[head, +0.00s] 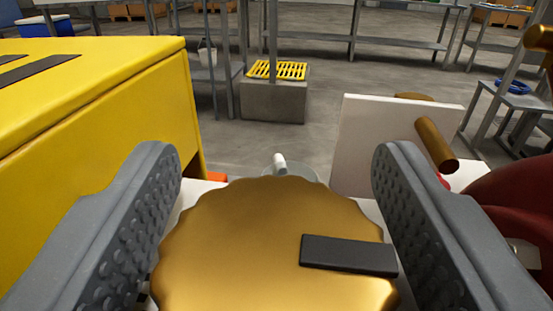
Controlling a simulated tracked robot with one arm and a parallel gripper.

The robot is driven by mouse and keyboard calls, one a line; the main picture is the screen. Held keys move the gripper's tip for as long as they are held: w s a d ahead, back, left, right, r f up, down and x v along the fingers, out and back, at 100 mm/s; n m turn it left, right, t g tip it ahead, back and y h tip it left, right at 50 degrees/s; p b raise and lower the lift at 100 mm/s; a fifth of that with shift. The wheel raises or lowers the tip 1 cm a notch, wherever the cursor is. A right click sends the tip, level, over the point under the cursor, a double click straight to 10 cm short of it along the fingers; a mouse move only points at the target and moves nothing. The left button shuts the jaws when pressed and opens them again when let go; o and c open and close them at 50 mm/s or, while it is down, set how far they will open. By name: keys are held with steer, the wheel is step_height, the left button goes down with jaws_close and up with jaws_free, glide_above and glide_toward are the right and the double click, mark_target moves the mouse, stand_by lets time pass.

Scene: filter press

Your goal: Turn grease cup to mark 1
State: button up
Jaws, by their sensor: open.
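The grease cup (240,240) is a brass-coloured round cap with a scalloped edge, large in the lower middle of the head view. A dark bar (348,254) lies on its top, pointing to the right. My gripper (275,180) is open, with one grey studded finger on each side of the cap. The left finger overlaps the cap's left edge in the picture, and the right finger is close to its right edge. I cannot tell whether either finger touches it. No numbered mark is visible.
A yellow housing (95,110) stands close on the left. A white plate (385,140) with a brass rod (437,146) stands behind the cup to the right. A dark red rounded part (515,215) is at the right edge. Grey benches (395,42) stand farther back.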

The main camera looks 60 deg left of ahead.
steer(key=c, duration=1)
steer(key=shift+r+m+t+h+p, duration=0.15)
steer(key=shift+m+t+h+p, duration=0.4)
steer(key=shift+t, duration=0.25)
steer(key=shift+w+d+m, duration=0.1)
steer(key=shift+d+m, duration=0.05)
steer(key=shift+m, duration=0.1)
steer(key=o, duration=1)
